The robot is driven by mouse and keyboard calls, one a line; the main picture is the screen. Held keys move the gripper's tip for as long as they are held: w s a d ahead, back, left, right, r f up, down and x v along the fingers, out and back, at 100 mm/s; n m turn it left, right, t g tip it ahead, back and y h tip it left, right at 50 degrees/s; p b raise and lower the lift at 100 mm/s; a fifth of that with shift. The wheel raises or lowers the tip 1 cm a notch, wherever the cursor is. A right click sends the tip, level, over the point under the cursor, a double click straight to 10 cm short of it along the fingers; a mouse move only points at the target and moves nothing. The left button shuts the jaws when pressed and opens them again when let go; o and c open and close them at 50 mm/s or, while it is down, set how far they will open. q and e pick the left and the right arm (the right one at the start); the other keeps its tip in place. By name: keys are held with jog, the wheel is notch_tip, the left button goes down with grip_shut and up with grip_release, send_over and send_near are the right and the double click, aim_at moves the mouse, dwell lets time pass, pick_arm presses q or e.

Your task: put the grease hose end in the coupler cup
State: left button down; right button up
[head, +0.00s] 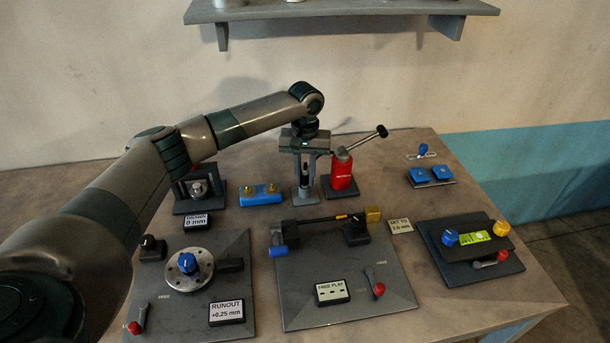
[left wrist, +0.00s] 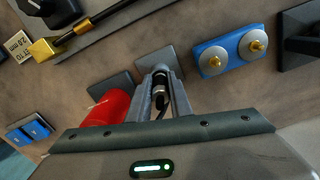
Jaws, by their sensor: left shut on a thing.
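My left gripper (head: 304,186) points down at the back of the table, just left of the red grease pump (head: 343,172). In the left wrist view its fingers (left wrist: 161,76) are shut on a small dark and silver cylinder (left wrist: 160,88), which appears to be the grease hose end. A thin dark piece below it may be hose. The fingertips are over a grey square plate (left wrist: 156,58). I cannot make out the coupler cup; the fingers may hide it. Whether the held end touches anything is unclear. My right gripper is not in view.
A blue block (head: 260,196) with two brass fittings lies left of the gripper. The pump's lever (head: 366,140) slants up to the right. A free play panel (head: 345,266) and a runout panel (head: 205,265) lie in front. A shelf (head: 340,10) hangs on the wall.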

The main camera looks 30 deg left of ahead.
pick_arm(q)
jog(key=shift+f, duration=0.35)
jog(key=shift+s+f+p, duration=0.2)
jog(key=shift+f+p, duration=0.05)
jog(key=shift+p, duration=0.1)
jog(key=c, duration=1.6)
grip_release()
jog(key=shift+d+f, duration=0.1)
jog(key=shift+w+r+b, duration=0.1)
jog(key=shift+r+b, duration=0.2)
jog(key=shift+b, duration=0.25)
notch_tip(320, 180, up, 13)
jog(key=b, duration=0.3)
jog(key=shift+w+b, duration=0.1)
jog(key=shift+b, duration=0.2)
